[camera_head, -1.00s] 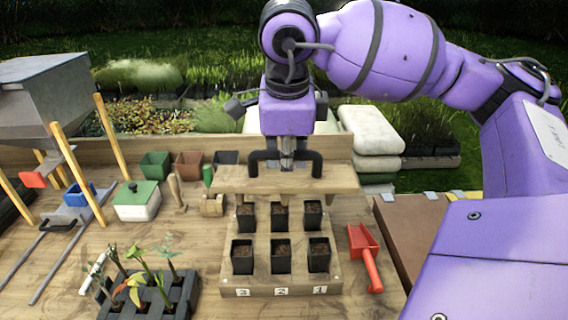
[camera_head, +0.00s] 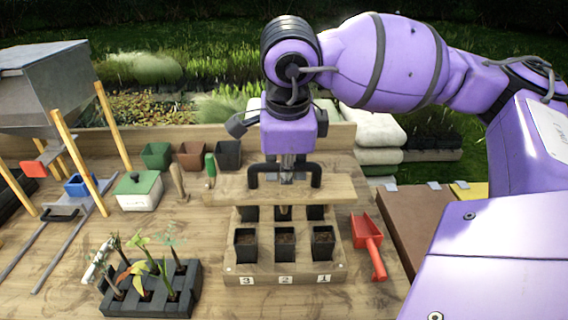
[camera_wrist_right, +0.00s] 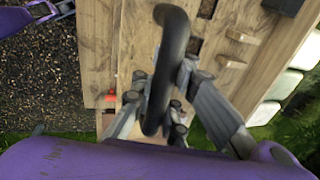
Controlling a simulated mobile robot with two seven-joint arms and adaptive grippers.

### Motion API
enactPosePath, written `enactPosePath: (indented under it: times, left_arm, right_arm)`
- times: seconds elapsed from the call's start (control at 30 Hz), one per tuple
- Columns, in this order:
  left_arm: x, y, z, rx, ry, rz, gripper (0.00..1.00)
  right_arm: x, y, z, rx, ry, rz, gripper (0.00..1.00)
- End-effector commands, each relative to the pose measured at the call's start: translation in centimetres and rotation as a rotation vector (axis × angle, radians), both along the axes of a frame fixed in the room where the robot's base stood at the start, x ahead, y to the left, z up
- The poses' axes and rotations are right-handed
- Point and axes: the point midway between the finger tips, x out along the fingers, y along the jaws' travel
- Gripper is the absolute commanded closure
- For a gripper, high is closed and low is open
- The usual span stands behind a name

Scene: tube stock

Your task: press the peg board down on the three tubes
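The peg board (camera_head: 235,189) is a wooden plank with a black loop handle (camera_head: 316,175). My right gripper (camera_head: 287,170) is shut on the handle, which also shows between its fingers in the right wrist view (camera_wrist_right: 172,45). The board hangs over the back row of black square pots in a wooden stand (camera_head: 262,270) marked 3, 2, 1. It hides the tops of that row; a peg (camera_head: 284,213) seems to show below its middle. The front pots (camera_head: 284,243) hold soil and are uncovered. Contact between board and pots cannot be told. My left gripper is out of view.
A red scoop (camera_head: 368,238) lies right of the stand. A black tray of seedlings (camera_head: 185,290) stands at front left. Empty pots (camera_head: 192,155), a green-lidded box (camera_head: 138,195) and a dibber (camera_head: 179,183) stand behind left. Bare tabletop lies between seedlings and stand.

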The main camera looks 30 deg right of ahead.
Motion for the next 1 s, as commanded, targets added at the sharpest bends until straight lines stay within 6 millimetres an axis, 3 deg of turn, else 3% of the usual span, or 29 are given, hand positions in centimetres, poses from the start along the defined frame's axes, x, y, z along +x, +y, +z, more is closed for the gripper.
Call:
enactPosePath:
  times: [0.5, 1.0]
  left_arm:
    - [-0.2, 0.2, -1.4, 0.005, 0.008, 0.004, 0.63]
    - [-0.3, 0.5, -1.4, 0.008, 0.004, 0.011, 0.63]
  right_arm:
    - [0.0, 0.0, -3.6, 0.000, 0.002, 0.002, 1.00]
    - [0.0, 0.0, -4.2, -0.001, -0.003, 0.001, 1.00]
